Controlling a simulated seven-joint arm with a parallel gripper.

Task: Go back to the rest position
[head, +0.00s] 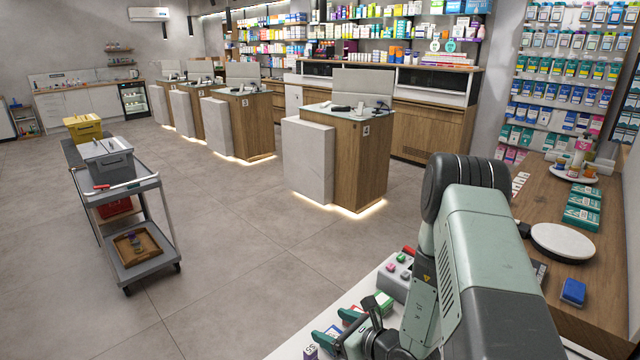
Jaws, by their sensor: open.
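My gripper (336,328) is low in the picture, just left of my wrist, over the front end of a white counter (296,345). Its fingers are apart and I see nothing held between them. My arm bends up and over at the right and hides part of the counter.
A grey box with coloured buttons (397,274) stands behind my gripper. A wooden counter (532,210) at right holds a round white stand (563,241), a blue box (573,292) and green boxes (580,214). A grey trolley (150,246) stands left; the floor between is clear.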

